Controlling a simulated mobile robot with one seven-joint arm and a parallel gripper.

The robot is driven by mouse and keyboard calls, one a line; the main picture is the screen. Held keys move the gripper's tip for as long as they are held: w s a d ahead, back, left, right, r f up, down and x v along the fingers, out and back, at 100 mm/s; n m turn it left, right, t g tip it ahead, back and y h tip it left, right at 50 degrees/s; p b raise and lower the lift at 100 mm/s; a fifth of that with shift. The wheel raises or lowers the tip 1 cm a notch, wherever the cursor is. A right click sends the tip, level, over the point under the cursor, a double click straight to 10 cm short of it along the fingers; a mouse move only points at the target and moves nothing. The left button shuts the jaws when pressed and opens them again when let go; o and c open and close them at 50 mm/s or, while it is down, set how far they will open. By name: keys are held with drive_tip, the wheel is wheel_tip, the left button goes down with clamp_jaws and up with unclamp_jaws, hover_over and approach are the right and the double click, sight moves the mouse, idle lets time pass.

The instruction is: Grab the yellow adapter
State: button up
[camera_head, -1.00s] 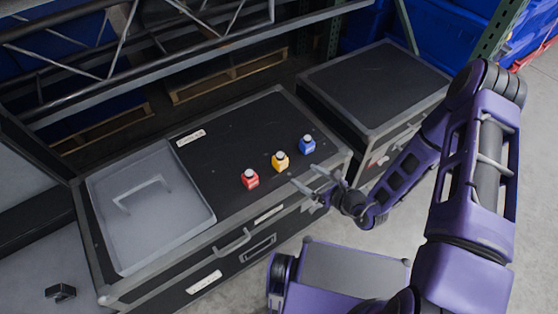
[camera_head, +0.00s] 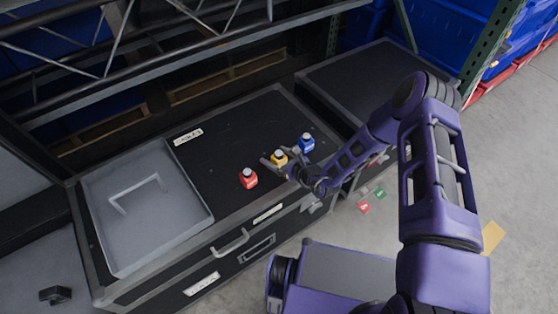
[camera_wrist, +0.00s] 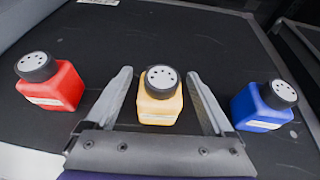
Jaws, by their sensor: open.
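The yellow adapter (camera_head: 279,157) is a small block with a dark-rimmed, grey dotted round cap. It stands on the black case top between a red one and a blue one. My gripper (camera_head: 276,159) is at the yellow adapter in the head view, partly covering it. In the wrist view the yellow adapter (camera_wrist: 160,97) stands between the two open fingers of my gripper (camera_wrist: 160,90). A gap shows on each side of it, and neither finger appears to touch it.
The red adapter (camera_wrist: 52,84) is just left of the fingers and the blue adapter (camera_wrist: 264,106) just right. A grey tray (camera_head: 180,225) with a handle fills the left of the case top (camera_head: 222,150). Metal rack beams (camera_head: 150,62) run behind the case. A second case (camera_head: 350,80) stands at right.

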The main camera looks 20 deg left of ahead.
drive_tip(key=shift+x, duration=0.8)
clamp_jaws()
